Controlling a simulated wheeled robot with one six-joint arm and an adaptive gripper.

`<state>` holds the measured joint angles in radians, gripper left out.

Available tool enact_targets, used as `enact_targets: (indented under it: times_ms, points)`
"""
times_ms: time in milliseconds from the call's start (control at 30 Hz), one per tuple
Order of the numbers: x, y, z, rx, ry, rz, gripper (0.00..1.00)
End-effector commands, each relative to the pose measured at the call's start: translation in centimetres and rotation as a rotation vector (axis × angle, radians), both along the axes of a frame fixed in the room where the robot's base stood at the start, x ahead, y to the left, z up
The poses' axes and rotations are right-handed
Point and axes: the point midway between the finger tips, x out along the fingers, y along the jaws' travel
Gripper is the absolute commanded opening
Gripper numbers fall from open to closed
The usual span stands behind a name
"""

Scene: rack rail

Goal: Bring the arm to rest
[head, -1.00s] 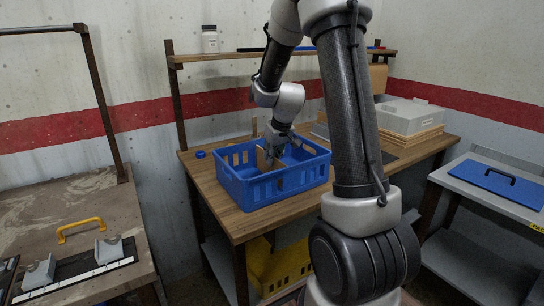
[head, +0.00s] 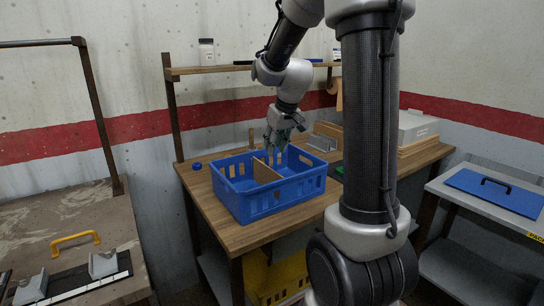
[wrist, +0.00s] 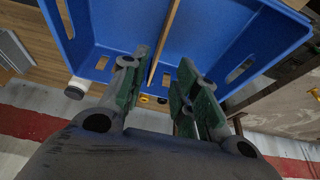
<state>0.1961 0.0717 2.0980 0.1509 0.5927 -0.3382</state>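My gripper (head: 278,150) is above the back part of the blue crate (head: 262,207), pointing down. In the wrist view (wrist: 165,62) its two green-grey fingers are spread apart with nothing between their tips. The crate's brown divider (head: 266,172) shows below and beyond the fingers, and it also shows in the wrist view (wrist: 163,45). My arm reaches from the right over the wooden bench. Part of the crate's inside is hidden by its front wall.
The crate stands on a wooden bench (head: 222,233) with a shelf (head: 215,70) behind it, holding a jar (head: 206,52). A blue ring (head: 197,166) lies left of the crate. Side tables stand left and right, the right one with a blue panel (head: 493,190).

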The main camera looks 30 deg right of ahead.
Motion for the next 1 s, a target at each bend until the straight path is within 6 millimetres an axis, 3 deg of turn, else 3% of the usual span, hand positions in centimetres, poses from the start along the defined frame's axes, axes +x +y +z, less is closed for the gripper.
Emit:
enact_targets:
  times_ms: [333, 433, 533, 900, 1000]
  points:
    - [-0.7, 0.1, 1.0, 0.012, 0.010, -0.021, 0.30]
    - [-2.6, 0.4, -0.2, 0.037, 0.082, -0.063, 0.30]
    - [-6.4, 1.0, -1.1, 0.056, 0.168, -0.105, 0.30]
    - [-22.1, 5.3, 2.7, 0.028, 0.212, -0.130, 0.30]
    - [-25.0, 6.1, 3.4, 0.014, 0.164, -0.103, 0.30]
